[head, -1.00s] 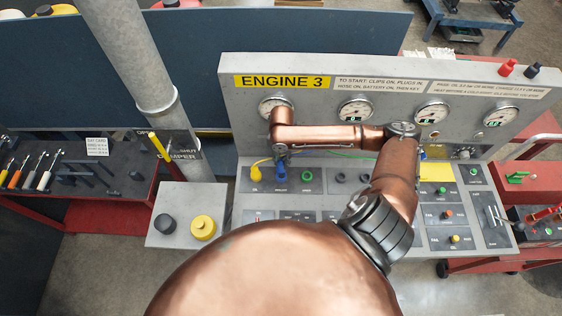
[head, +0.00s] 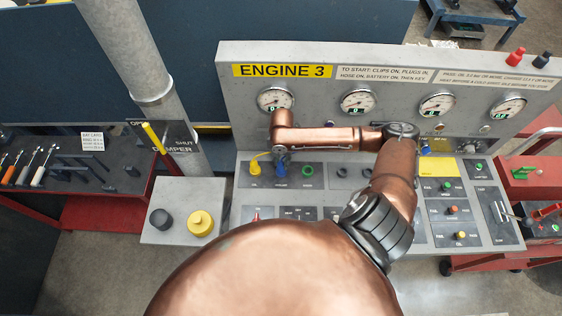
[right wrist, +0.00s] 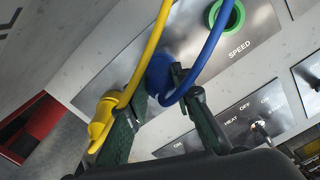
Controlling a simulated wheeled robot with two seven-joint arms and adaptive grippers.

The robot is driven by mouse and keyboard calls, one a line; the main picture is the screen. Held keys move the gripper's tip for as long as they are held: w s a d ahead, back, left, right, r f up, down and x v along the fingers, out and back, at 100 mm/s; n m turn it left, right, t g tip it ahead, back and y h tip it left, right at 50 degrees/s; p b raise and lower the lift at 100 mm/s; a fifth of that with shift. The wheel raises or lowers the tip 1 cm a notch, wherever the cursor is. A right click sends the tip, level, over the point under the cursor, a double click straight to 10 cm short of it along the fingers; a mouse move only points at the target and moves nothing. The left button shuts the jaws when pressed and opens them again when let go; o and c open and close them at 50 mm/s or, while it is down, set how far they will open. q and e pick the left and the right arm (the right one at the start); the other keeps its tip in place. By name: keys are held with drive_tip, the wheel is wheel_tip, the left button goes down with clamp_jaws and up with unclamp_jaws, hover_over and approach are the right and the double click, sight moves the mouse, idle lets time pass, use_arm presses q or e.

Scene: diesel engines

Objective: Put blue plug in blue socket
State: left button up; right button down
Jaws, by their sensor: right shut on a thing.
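My right gripper (head: 281,153) points down over the plug panel, at the label row below the first gauge. In the right wrist view its fingers (right wrist: 152,97) are shut on the blue plug (right wrist: 165,96), whose blue cable loops up and right. A round blue part (right wrist: 158,72), seemingly the blue socket, lies directly behind the plug. In the head view the blue socket area (head: 281,171) is just under the gripper. I cannot tell whether the plug is fully seated. My left gripper is out of view.
A yellow plug (right wrist: 102,122) with a yellow cable is close beside the left finger. The green socket (head: 307,171) is to the right. Dark round sockets (head: 342,172) lie further right. The gauge board (head: 310,60) rises behind the panel.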

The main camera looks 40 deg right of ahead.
drive_tip(key=c, duration=1.6)
unclamp_jaws()
drive_tip(key=shift+r, duration=0.1)
wheel_tip(320, 180, up, 12)
